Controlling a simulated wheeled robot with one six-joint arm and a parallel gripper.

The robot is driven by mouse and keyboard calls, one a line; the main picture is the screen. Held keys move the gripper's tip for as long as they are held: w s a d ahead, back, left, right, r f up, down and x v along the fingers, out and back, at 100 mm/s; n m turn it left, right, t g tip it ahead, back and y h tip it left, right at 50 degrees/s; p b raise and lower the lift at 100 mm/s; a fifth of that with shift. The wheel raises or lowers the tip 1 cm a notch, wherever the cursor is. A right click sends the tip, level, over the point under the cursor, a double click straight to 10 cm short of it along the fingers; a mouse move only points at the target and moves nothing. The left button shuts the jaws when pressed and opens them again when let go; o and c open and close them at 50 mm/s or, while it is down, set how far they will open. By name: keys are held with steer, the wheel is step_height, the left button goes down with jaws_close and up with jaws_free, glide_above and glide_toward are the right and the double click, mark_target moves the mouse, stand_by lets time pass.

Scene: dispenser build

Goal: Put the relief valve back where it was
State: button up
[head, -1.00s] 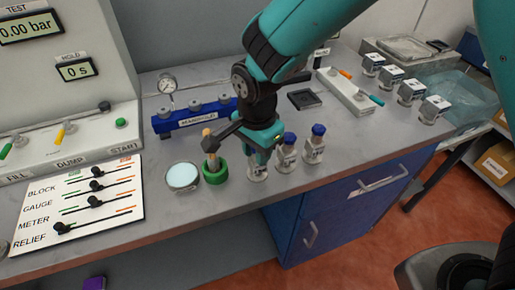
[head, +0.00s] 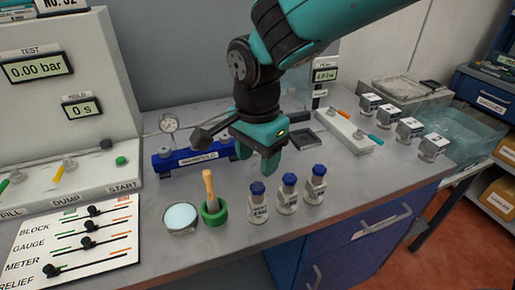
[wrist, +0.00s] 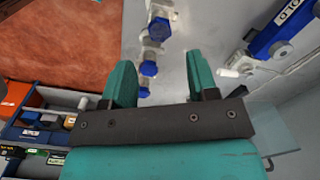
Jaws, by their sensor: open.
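Three small grey-white valves with blue caps stand upright in a row on the bench: the left one (head: 258,208), the middle one (head: 287,198) and the right one (head: 315,190). Their labels are too small to read, so I cannot tell which is the relief valve. My gripper (head: 257,160) is open and empty, above and behind the left valve, apart from it. In the wrist view the open fingers (wrist: 161,75) frame blue caps (wrist: 149,68) on the bench beyond them.
A green cup with a wooden-handled brush (head: 213,211) and a round pale dish (head: 181,218) stand left of the valves. The blue manifold (head: 185,160) lies behind. A white rail (head: 345,131) and several white-topped fittings (head: 410,127) are at right. Bench front is clear.

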steer(key=s+d+r+n+y, duration=0.2)
steer(key=s+d+n, duration=0.3)
steer(key=s+n, duration=0.3)
steer(key=s+d+r+n+y, duration=0.2)
steer(key=s+d+r+n, duration=0.2)
steer(key=s+d+n, duration=0.2)
steer(key=shift+s+d+r+n, duration=0.25)
steer(key=shift+s+n, duration=0.85)
steer(key=shift+n, duration=0.4)
